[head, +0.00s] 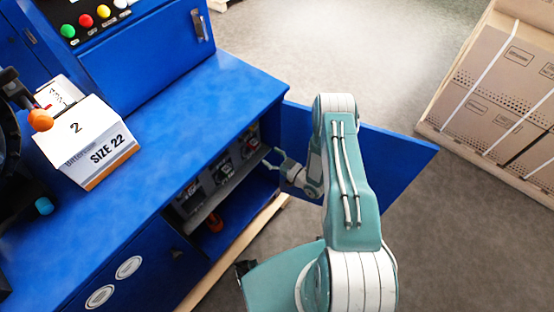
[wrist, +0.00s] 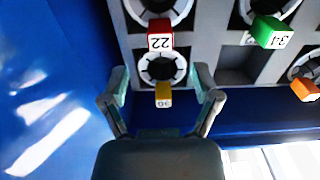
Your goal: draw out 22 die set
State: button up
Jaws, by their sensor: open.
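In the wrist view, a red tag marked 22 (wrist: 160,36) reads upside down and sits at the lower edge of a dark die set with a white ring (wrist: 154,8), cut by the top edge. Below it in the picture is another ringed die set (wrist: 162,69) with a yellow tag marked 30 (wrist: 163,96). My gripper (wrist: 160,82) is open and empty, its fingers spread to either side of the yellow tag in the picture; contact cannot be told. In the head view, my gripper (head: 277,162) is at the open cabinet's mouth, near the die shelf (head: 208,205).
A green 34 tag (wrist: 272,32) and an orange tag (wrist: 304,89) mark other die sets, with an empty slot (wrist: 240,66) between. The open blue door (head: 372,160) stands behind my arm. A SIZE 22 box (head: 110,151) is on the blue bench (head: 190,120).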

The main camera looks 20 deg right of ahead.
aim_at(258, 147)
jog(key=shift+x, duration=3.65)
grip_shut()
jog(key=shift+w+r, duration=0.1)
jog(key=shift+r, duration=0.05)
jog(key=v, duration=0.9)
jog(key=shift+s+d, duration=0.25)
